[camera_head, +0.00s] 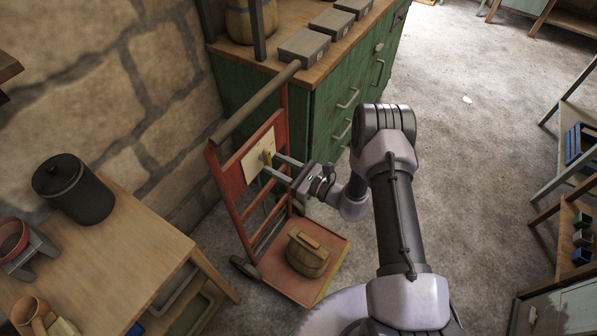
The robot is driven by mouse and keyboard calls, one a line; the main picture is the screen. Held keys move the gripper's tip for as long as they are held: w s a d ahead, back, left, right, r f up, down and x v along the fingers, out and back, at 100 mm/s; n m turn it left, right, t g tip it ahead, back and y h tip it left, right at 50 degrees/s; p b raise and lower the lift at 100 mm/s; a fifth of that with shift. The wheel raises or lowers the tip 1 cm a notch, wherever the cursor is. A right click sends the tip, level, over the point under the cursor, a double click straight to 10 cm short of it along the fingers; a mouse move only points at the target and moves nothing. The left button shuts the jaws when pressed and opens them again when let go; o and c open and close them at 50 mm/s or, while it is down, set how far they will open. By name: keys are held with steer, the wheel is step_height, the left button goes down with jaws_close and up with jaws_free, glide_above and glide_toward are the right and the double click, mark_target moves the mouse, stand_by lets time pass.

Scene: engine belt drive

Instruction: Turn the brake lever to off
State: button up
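A small yellow lever (267,157) stands on a pale plate (254,160) fixed to the upright frame of a red hand cart (229,178). I take it for the brake lever; its off mark is too small to read. My gripper (271,166) reaches in from the right, with its two grey fingers apart and their tips close to the lever. The lower part of the lever lies near the gap between the fingertips. I cannot tell whether either finger touches it.
The cart carries a tan bag (308,252) on its base. A green drawer cabinet (335,105) with grey boxes stands behind it. A wooden table (120,262) with a dark canister (73,189) is at left. Floor at upper right is mostly clear.

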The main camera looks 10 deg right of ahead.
steer(key=p+v, duration=0.3)
steer(key=v, duration=1.2)
steer(key=shift+r, duration=0.15)
steer(key=s+a+r+n+g+h, duration=0.1)
steer(key=s+a+r+n+g, duration=0.3)
steer(key=r, duration=0.4)
steer(key=s+a+r+n+g, duration=0.1)
steer(key=s+r+n+g, duration=0.1)
steer(key=r+n+g, duration=0.4)
steer(key=s+a+r+n+g+h, duration=0.1)
steer(key=s+a+r+n+g, duration=0.2)
steer(key=r, duration=0.6)
steer(key=s+d+r+n+t+h, duration=0.6)
steer(key=s+r+n+t+h, duration=0.1)
steer(key=s+r+h, duration=0.3)
steer(key=shift+s+d+r+n+t, duration=0.2)
steer(key=shift+s+r+n+t, duration=0.25)
steer(key=shift+s+r, duration=0.4)
